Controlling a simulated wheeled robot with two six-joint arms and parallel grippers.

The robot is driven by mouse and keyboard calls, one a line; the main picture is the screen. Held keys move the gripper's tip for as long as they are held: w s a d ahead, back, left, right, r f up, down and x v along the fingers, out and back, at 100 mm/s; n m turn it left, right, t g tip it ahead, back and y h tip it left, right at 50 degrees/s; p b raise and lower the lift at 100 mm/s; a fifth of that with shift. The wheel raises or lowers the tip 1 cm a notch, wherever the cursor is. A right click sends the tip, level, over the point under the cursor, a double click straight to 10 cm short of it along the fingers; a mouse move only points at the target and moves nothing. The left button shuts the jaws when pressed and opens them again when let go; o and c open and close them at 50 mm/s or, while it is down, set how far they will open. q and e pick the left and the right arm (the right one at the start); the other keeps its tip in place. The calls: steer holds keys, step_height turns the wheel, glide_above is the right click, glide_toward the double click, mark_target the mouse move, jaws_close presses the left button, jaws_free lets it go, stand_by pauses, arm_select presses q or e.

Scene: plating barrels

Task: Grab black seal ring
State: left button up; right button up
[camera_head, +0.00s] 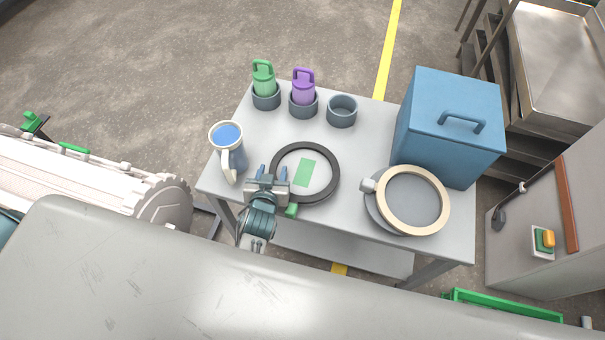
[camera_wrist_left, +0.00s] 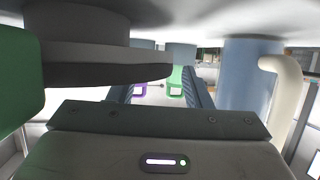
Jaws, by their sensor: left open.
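The black seal ring (camera_head: 335,180) lies flat on the grey table around a green patch. In the left wrist view a dark rounded body, seemingly the ring (camera_wrist_left: 105,68), fills the upper left close to the camera. My left gripper (camera_head: 272,170) is open at the ring's left front edge, its fingers pointing toward the back of the table. In the left wrist view its two fingers (camera_wrist_left: 158,92) stand apart with nothing clearly gripped between them. Whether the ring's edge lies between the fingers I cannot tell. My right gripper is not in view.
A cream ring (camera_head: 441,213) and a blue box (camera_head: 450,145) occupy the table's right side.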

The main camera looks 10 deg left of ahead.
arm_select(q)
steer(key=shift+w+f, duration=0.15)
steer(key=shift+f, duration=0.15)
